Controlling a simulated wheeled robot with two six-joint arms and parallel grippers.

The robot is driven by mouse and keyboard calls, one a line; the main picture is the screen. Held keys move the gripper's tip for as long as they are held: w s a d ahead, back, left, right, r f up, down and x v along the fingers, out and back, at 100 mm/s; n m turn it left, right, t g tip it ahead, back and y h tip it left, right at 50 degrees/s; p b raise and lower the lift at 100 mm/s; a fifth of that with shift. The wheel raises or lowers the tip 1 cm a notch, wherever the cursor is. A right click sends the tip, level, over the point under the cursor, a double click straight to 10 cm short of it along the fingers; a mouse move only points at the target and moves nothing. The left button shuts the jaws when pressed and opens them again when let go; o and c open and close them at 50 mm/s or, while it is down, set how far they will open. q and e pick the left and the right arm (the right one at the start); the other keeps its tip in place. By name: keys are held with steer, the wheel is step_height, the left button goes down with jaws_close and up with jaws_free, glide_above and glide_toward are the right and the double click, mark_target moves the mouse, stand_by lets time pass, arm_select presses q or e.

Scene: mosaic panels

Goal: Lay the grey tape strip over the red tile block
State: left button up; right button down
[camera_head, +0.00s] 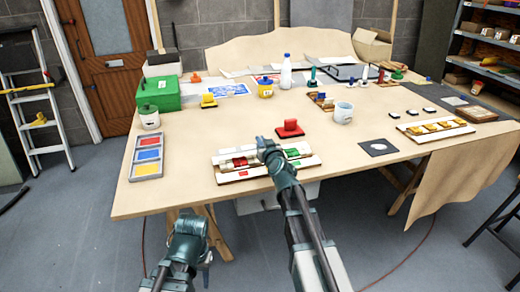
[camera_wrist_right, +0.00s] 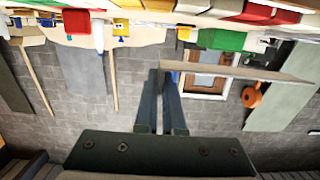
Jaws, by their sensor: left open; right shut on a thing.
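A red tile block (camera_head: 240,162) lies on the left part of the pale panel (camera_head: 228,178) near the table's front edge. A green tile block (camera_head: 292,153) lies on its right part. My right gripper (camera_head: 266,147) is over the middle of the panel and covers part of it. In the right wrist view its fingers (camera_wrist_right: 170,75) are shut on one end of a thin pale grey strip (camera_wrist_right: 240,75), which sticks out to the right. The strip cannot be made out in the head view. My left gripper (camera_head: 190,222) is open and empty, low in front of the table.
A red-handled block (camera_head: 289,129) stands just behind the panel. A white mug (camera_head: 343,112) and a grey square with a white disc (camera_head: 379,147) are to the right. Bare tabletop lies left of the panel.

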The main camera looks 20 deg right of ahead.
steer(key=shift+f+b, duration=1.8)
steer(key=shift+f, duration=0.1)
steer(key=shift+r, duration=0.15)
steer(key=shift+f+b, duration=0.5)
steer(key=shift+f, duration=0.15)
steer(key=c, duration=1)
jaws_free()
steer(key=shift+r, duration=0.15)
steer(key=shift+r+p, duration=0.3)
steer(key=shift+p, duration=0.2)
steer(key=shift+r+p, duration=0.5)
steer(key=shift+r, duration=0.05)
steer(key=s, duration=0.8)
steer(key=s+r+p, duration=0.1)
steer(key=s, duration=0.3)
steer(key=shift+d, duration=0.2)
